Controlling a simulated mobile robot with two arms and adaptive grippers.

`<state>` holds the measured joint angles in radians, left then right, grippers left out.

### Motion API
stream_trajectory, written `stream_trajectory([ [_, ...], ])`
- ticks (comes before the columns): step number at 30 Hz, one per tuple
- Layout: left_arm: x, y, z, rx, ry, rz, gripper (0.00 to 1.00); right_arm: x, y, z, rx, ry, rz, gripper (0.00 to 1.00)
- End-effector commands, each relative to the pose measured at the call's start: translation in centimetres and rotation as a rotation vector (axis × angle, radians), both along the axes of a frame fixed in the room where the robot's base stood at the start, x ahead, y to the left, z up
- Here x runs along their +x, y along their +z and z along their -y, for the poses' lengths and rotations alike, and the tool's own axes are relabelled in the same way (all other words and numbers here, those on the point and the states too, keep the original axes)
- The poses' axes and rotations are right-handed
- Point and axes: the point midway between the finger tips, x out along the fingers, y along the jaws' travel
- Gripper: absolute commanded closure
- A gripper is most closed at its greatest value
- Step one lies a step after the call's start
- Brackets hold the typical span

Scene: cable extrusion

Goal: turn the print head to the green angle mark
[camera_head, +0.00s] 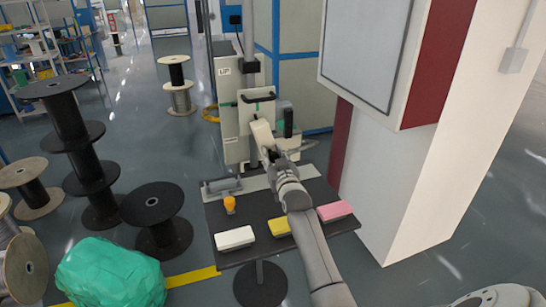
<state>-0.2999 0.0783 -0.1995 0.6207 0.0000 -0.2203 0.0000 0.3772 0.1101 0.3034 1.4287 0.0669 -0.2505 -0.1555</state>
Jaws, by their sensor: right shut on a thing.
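The grey and cream machine (228,118) stands behind the dark table, with a black handle (258,98) across its front. A pale, slanted head-like part (262,134) sits below that handle. My right arm reaches up over the table, and my right gripper (271,157) is at this part, shut on it as far as I can see. The fingertips are small and partly hidden by my wrist. A small green patch (257,107) shows just under the black handle; I cannot tell whether it is the angle mark. My left gripper is not in view.
The dark table (215,216) holds a grey fixture (221,187), an orange knob-like item (230,204), and white (235,238), yellow (278,227) and pink (334,211) blocks. A white cabinet (366,50) and pillar stand right. Black spools (152,204) and a green bundle (110,273) stand left.

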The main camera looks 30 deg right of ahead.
Motion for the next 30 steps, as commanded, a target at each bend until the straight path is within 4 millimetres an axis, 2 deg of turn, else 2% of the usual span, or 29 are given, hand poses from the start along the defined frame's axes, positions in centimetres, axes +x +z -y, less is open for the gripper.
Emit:
stream_trajectory([
  [9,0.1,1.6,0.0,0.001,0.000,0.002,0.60,0.4,-0.1,-1.7,0.243,0.000,0.057,1.00],
  [18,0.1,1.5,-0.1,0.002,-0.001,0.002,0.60,0.5,-0.3,-1.9,0.268,0.000,0.064,1.00],
  [19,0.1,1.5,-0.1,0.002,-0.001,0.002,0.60,0.5,-0.3,-1.9,0.268,0.000,0.064,0.70],
  [21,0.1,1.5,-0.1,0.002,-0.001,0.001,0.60,0.5,-0.3,-1.9,0.268,0.000,0.064,0.61],
  [24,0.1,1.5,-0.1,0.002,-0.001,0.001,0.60,0.4,-0.3,-1.9,0.267,0.000,0.064,0.48],
  [30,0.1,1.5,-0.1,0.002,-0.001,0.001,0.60,0.4,-0.3,-1.8,0.267,0.000,0.064,0.47],
])
